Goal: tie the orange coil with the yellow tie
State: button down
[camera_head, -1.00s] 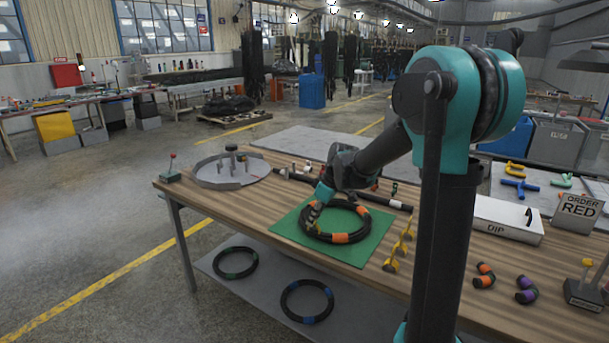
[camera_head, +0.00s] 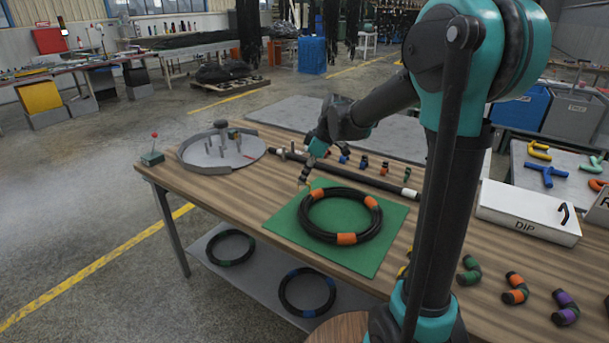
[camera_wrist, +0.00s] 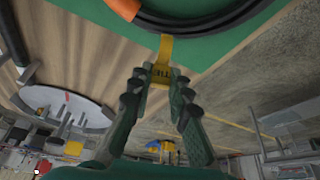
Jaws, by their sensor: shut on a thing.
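The orange coil (camera_head: 346,239) is a black hose ring with orange bands. It lies flat on a green mat (camera_head: 391,246), and part of it shows at the top of the wrist view (camera_wrist: 190,24). My gripper (camera_head: 306,181) is above the far left edge of the mat, apart from the coil. In the wrist view, my gripper's fingers (camera_wrist: 160,82) are shut on a yellow tie (camera_wrist: 165,50), whose free end sticks out toward the mat and coil. More yellow ties (camera_head: 404,268) are partly hidden behind my arm.
A round grey tray with pegs (camera_head: 225,155) stands at the table's left end, near a small red-knobbed box (camera_head: 152,157). A black rod (camera_head: 350,174) lies behind the mat. The white DIP box (camera_head: 528,212) is at right. Two coils (camera_head: 306,292) lie on the lower shelf.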

aim_at(306, 182)
jog(key=shift+f, duration=1.9)
jog(key=shift+f, duration=1.85)
dwell(0.8)
jog(key=c, duration=1.3)
grip_release()
jog(key=shift+c, duration=0.2)
